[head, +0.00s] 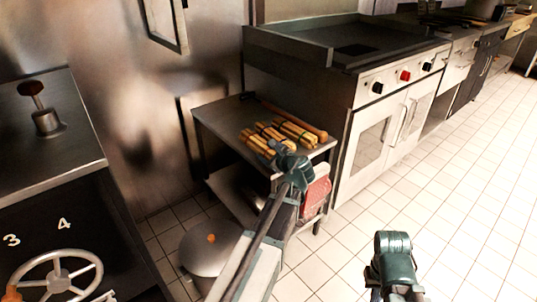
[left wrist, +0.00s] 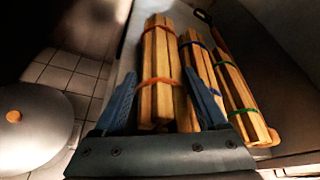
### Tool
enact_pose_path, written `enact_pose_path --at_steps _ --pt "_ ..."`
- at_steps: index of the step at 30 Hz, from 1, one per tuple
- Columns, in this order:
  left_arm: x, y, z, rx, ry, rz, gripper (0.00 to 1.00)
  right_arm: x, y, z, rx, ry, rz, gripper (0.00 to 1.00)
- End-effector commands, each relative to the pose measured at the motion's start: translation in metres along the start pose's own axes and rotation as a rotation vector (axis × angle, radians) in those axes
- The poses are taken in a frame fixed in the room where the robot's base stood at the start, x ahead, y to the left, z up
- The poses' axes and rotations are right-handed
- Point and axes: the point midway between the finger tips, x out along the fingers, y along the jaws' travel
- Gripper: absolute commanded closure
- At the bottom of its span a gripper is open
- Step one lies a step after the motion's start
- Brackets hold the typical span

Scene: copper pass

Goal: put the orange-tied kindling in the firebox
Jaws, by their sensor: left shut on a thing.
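The orange-tied kindling (left wrist: 158,85) is a bundle of pale sticks between the fingers of my left gripper (left wrist: 160,78). In the head view the bundle (head: 256,144) lies at the near-left end of a row on a small steel table (head: 215,112). My left gripper (head: 277,150) reaches over the table's front edge and is shut on this bundle, partly hiding it. A blue-tied bundle (left wrist: 196,55) and a green-tied bundle (left wrist: 237,98) lie to its right. My right gripper (head: 394,262) is over the floor, its fingers not clear. I cannot identify the firebox.
A wooden-handled tool (head: 308,130) lies behind the bundles. A lidded round bin (head: 205,262) stands on the floor left of my left arm. A steel range (head: 375,85) stands behind. A dark unit with a handwheel (head: 60,282) is at left. The right floor is clear.

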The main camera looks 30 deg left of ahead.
Motion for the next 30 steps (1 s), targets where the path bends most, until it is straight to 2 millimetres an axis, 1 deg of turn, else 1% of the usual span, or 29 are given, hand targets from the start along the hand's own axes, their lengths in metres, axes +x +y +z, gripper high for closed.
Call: enact_pose_path --at_steps 5,6,8,9,16,19,23,30 --pt "0.002 0.002 -0.003 0.001 -0.001 0.000 1.00 0.004 -0.001 0.000 -0.001 0.000 0.000 1.00" --pt "0.001 0.001 -0.002 0.000 0.000 0.000 0.19 0.003 0.000 0.000 0.000 0.000 0.000 1.00" --pt "0.001 0.001 -0.002 0.000 0.000 0.000 0.08 0.002 0.000 0.000 0.000 0.000 0.000 1.00" --pt "0.001 0.001 -0.002 0.000 0.000 0.000 0.01 0.002 0.000 0.000 0.000 0.000 0.000 1.00" --pt "0.001 0.001 -0.001 0.000 0.000 0.000 0.00 0.002 0.000 0.000 0.000 0.000 0.000 1.00" --pt "-0.001 -0.002 0.003 0.000 0.000 0.000 0.00 -0.003 0.000 0.000 0.000 0.000 0.000 1.00" --pt "-0.023 0.000 0.003 0.002 0.001 -0.001 0.00 -0.010 0.001 0.001 0.002 -0.001 0.001 1.00" --pt "-0.074 -0.001 0.003 0.001 0.002 -0.002 0.00 -0.027 0.003 0.002 0.005 -0.002 0.003 1.00"
